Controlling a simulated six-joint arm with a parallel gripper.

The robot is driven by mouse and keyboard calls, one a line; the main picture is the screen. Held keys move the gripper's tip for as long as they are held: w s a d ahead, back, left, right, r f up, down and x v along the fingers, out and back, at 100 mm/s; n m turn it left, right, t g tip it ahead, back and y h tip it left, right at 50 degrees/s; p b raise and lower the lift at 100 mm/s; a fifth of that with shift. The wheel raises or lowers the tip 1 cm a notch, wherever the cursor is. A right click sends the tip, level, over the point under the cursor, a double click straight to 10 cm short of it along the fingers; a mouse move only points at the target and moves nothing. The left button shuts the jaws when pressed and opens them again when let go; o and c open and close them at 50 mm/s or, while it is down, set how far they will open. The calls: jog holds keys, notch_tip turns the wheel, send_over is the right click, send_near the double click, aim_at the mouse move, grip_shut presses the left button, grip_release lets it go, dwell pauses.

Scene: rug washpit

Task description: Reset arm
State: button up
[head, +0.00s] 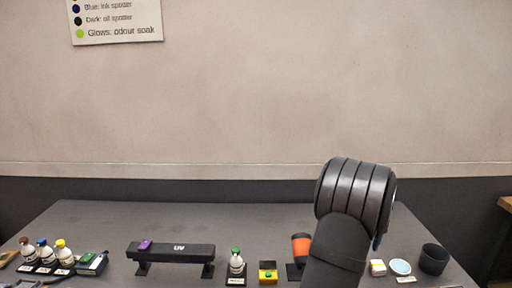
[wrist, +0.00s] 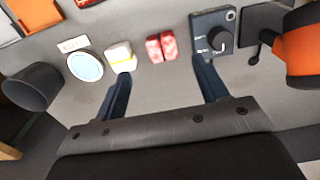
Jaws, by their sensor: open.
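My gripper (wrist: 161,70) shows in the wrist view as two dark blue fingers set wide apart. It is open, with nothing held between the fingers. Past the fingertips, a white and yellow block (wrist: 120,54) is close by the left finger, and a red item (wrist: 161,47) lies between the two. A dark box with a knob (wrist: 213,33) is beyond the right finger. In the head view my arm rises at right of centre and hides most of the gripper.
A black cup (head: 433,259) and a round pale dish (head: 400,267) stand at the table's right. An orange cylinder (head: 301,248) is beside my arm. A green-capped bottle (head: 236,264), a UV bar (head: 180,252) and several bottles (head: 63,254) stand farther left. The table's back strip is clear.

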notch_tip(320, 180, down, 11)
jog(key=shift+f, duration=0.15)
jog(key=r, duration=0.5)
jog(key=shift+s+d, duration=0.2)
jog(key=shift+s, duration=0.05)
jog(key=s+d+r, duration=0.5)
jog(key=s+r, duration=0.2)
jog(key=s, duration=0.3)
jog(key=shift+s+d+f+m, duration=0.4)
jog(key=shift+s+f+m, duration=0.15)
jog(key=shift+f+m, duration=0.8)
jog(key=shift+s+d+f+m, duration=0.45)
jog(key=shift+f+m, duration=0.65)
jog(key=shift+m, duration=0.55)
jog(key=shift+s+d+f+m, duration=0.3)
jog(key=shift+s+f+m, duration=0.3)
jog(key=shift+f+m, duration=0.75)
jog(key=shift+r, duration=0.15)
